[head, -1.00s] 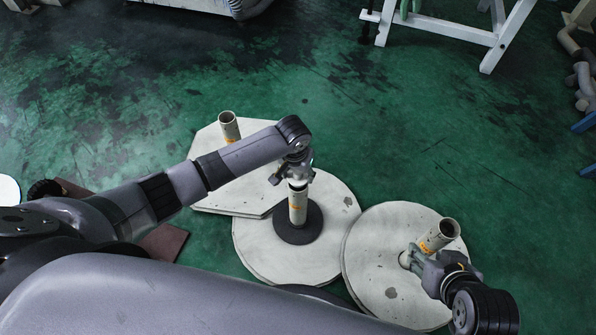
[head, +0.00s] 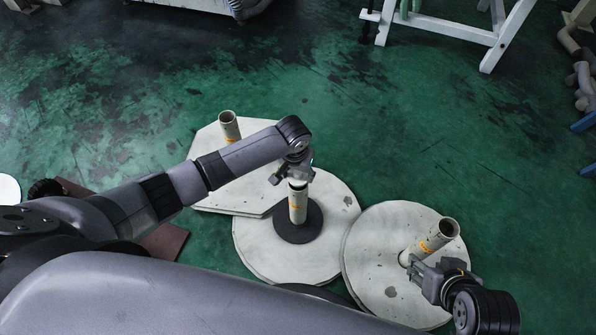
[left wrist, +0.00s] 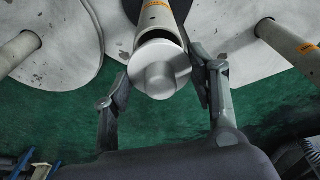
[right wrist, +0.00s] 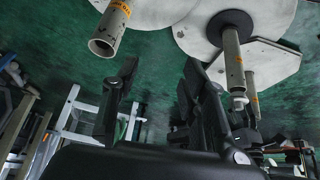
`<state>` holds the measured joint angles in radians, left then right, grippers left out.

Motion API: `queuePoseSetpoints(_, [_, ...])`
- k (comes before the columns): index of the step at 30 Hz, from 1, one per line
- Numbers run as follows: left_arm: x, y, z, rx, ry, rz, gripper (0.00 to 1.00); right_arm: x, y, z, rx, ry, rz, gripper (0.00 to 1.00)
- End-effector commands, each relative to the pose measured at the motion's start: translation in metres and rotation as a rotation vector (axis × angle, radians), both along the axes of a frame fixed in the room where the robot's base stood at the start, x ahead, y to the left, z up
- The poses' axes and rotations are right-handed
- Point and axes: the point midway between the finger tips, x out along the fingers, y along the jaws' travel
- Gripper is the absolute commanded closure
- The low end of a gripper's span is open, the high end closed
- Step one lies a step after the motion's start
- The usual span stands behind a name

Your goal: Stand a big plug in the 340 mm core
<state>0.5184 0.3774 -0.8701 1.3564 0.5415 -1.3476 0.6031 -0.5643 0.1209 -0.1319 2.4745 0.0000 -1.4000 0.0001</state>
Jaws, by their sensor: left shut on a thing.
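A pale grey plug (left wrist: 160,76) is at the mouth of the middle core (head: 298,205), a cream tube with an orange label. In the left wrist view a dark gap shows between the plug and part of the core's rim (left wrist: 157,38); how deep the plug sits is hidden. My left gripper (left wrist: 160,90) is shut on the plug, above this core. The core lengths cannot be read.
A third open core (head: 229,126) stands on the left white board (head: 215,190). The middle core rises from a black ring (head: 312,228) on a round white board (head: 265,255). A white trestle (head: 450,32) stands at the back right. The green floor behind the boards is clear.

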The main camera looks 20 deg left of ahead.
Motion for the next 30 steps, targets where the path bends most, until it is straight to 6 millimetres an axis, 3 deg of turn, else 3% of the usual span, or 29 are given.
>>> queuePoseSetpoints(11, [0.000, 0.000, 0.000, 0.000, 0.000, 0.000, 0.74, -0.001, 0.000, 0.001, 0.000, 0.005, -0.001, 0.60])
queuePoseSetpoints(30, [0.000, 0.000, 0.001, -0.001, 0.000, 0.000, 0.74, -0.022, -0.005, -0.005, -0.014, 0.100, -0.009, 0.60])
